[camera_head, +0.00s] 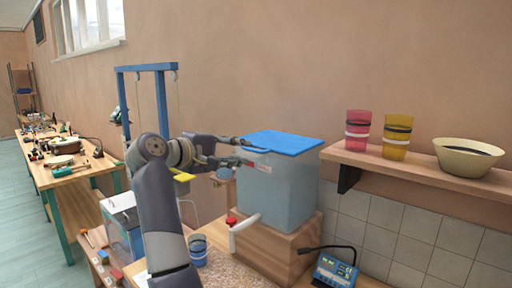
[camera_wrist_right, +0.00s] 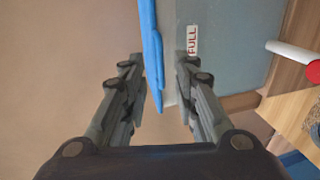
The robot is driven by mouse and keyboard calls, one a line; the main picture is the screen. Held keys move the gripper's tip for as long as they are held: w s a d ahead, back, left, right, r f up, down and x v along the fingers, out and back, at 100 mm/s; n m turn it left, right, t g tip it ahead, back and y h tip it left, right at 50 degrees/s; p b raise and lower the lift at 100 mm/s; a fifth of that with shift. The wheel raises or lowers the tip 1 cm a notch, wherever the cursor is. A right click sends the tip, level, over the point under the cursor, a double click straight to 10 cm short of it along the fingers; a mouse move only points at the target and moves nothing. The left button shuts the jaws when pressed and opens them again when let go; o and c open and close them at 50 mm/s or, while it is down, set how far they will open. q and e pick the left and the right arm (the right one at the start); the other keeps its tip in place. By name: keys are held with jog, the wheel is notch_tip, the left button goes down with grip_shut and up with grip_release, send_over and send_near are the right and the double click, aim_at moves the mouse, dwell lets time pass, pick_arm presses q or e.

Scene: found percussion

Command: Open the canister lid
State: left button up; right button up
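The canister (camera_head: 290,190) is a translucent blue-grey box with a flat blue lid (camera_head: 285,142). The lid lies closed on its top. My right gripper (camera_head: 258,156) is at the lid's left edge in the head view, one finger above the edge and one below. In the wrist view the blue lid edge (camera_wrist_right: 152,45) runs between the two fingers of my right gripper (camera_wrist_right: 157,70). The fingers are apart, with gaps on both sides of the edge. A label reading "FULL" (camera_wrist_right: 192,39) is on the canister wall. My left gripper is not in view.
The canister stands on a wooden block (camera_head: 275,248). A white tube with a red end (camera_head: 243,232) is in front of it. A wall shelf (camera_head: 430,175) at the right holds cups (camera_head: 397,135) and a bowl (camera_head: 468,157). A blue frame (camera_head: 160,100) stands behind my arm.

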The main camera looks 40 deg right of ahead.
aim_at(254, 151)
jog(key=p+x, duration=0.2)
jog(key=x, duration=0.5)
jog(key=shift+d, duration=0.15)
jog(key=shift+d+f, duration=0.1)
jog(key=shift+d, duration=0.05)
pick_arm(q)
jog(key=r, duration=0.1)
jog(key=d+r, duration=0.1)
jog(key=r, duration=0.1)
pick_arm(e)
grip_shut()
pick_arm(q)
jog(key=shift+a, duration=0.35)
